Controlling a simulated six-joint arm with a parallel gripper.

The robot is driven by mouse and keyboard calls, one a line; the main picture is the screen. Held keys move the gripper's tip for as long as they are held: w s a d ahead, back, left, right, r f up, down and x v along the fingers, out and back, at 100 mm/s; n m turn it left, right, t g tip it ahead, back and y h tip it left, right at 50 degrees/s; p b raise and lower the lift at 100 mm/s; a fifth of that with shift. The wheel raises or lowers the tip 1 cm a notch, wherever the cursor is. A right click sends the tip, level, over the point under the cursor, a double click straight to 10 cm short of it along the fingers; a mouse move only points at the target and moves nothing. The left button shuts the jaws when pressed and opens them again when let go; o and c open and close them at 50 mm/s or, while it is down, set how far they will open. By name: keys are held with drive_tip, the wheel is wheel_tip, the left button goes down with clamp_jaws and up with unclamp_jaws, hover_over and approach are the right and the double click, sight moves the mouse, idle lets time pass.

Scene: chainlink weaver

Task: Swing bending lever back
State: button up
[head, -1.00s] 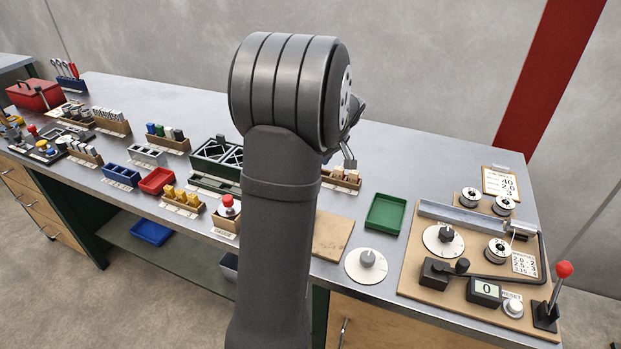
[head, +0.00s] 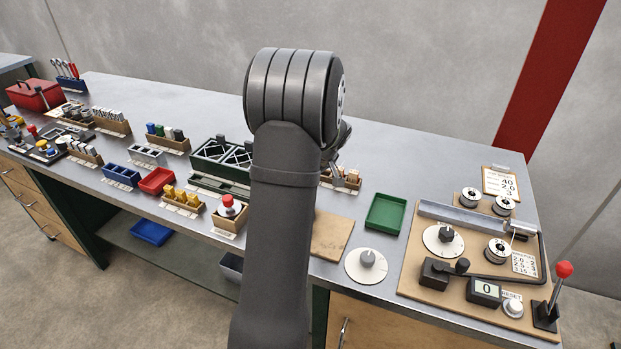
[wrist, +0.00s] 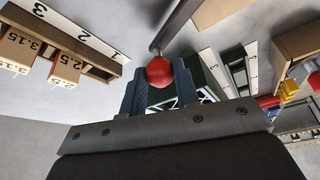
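The bending lever shows in the wrist view as a dark bar with a red ball knob (wrist: 160,72). My gripper (wrist: 163,80) has one finger on each side of the knob. The fingers look closed against it, with no clear gap. In the head view my own arm covers the lever, and only a little of my gripper (head: 336,166) shows past the arm's right side. The lever's pivot is hidden.
Numbered wooden blocks (wrist: 67,65) sit in a tray beside my gripper in the wrist view. A green tray (head: 385,213) and a wire-spool board with another red-knobbed lever (head: 563,270) stand to the right.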

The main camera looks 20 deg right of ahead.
clamp_jaws()
